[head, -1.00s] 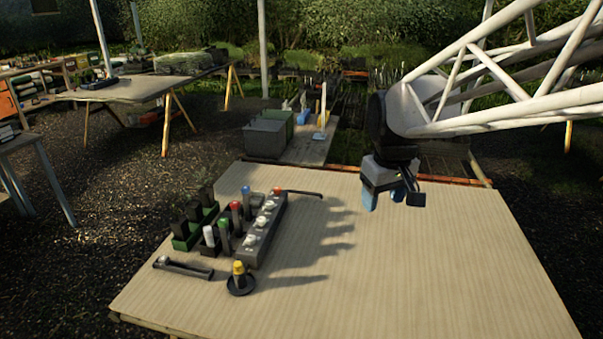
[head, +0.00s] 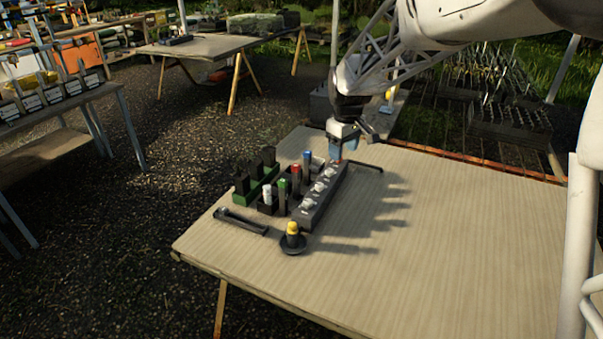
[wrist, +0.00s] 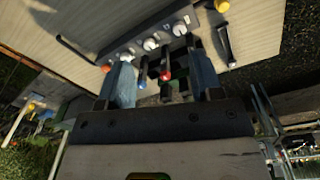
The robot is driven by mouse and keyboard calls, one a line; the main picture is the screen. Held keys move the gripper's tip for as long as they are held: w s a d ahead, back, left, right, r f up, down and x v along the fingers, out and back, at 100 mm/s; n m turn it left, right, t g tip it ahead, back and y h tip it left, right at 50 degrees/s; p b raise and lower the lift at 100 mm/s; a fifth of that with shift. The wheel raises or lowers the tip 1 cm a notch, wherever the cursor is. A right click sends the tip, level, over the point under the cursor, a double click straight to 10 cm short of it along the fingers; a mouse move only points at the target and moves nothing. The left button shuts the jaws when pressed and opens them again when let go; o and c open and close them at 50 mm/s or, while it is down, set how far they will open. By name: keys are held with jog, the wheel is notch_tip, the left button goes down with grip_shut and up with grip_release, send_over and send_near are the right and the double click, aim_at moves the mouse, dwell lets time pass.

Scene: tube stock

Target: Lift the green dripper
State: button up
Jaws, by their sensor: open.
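The green dripper (head: 283,196), a dark upright tube with a green top, stands in a dark rack between a white-topped tube (head: 267,194) and a red-topped tube (head: 296,178). A blue-topped tube (head: 308,161) stands farther back in the row. My gripper (head: 351,150) is open and empty, above the far end of the row and apart from the green dripper. In the wrist view, the red-topped tube (wrist: 165,75) shows between the spread fingers of my gripper (wrist: 163,82). I cannot make out the green top there.
A grey block with white knobs (head: 309,214) runs right of the tubes. A green rack (head: 250,194) with black tubes stands left. A yellow-topped piece on a dark dish (head: 292,240) and a dark bar (head: 240,222) lie nearer. The table's right side (head: 450,240) is clear.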

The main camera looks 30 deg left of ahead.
aim_at(284, 181)
jog(key=a+f+n, duration=0.1)
jog(key=a+f, duration=0.3)
jog(key=a, duration=0.2)
jog(key=w+a+f+n, duration=0.1)
jog(key=a+f+n, duration=0.1)
jog(key=a, duration=0.5)
jog(key=a+f+n, duration=0.1)
jog(key=a+f, duration=0.4)
jog(key=a, duration=0.2)
jog(key=shift+w+a+f+g, duration=0.15)
jog(key=shift+w+f+g, duration=0.15)
jog(key=shift+w, duration=0.05)
jog(key=shift+f, duration=1.25)
jog(key=shift+f, duration=2.65)
jog(key=c, duration=1)
